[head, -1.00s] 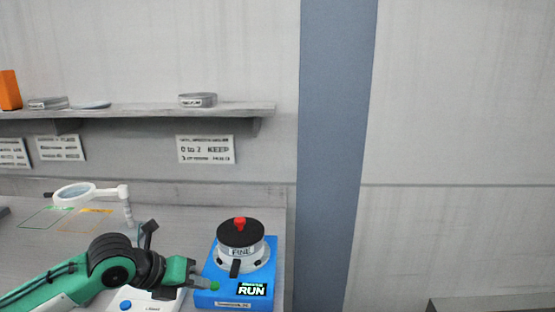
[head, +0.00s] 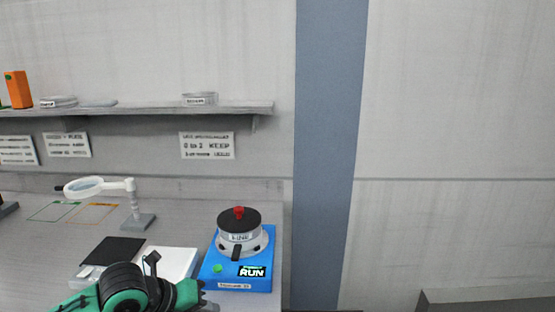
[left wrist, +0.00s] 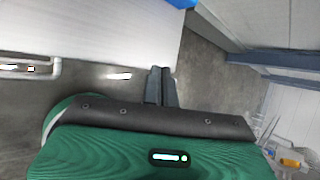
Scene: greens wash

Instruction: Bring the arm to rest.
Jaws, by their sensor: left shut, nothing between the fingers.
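My left arm comes in at the bottom of the head view, green and black. Its gripper (head: 203,300) is low at the front edge of the bench, in front of the blue machine and apart from it. In the left wrist view the gripper's two fingers (left wrist: 160,88) are together and hold nothing. Grey floor shows beyond them, with the white bench surface (left wrist: 110,30) to the upper left. My right gripper is in no view.
A shelf (head: 150,110) runs above.

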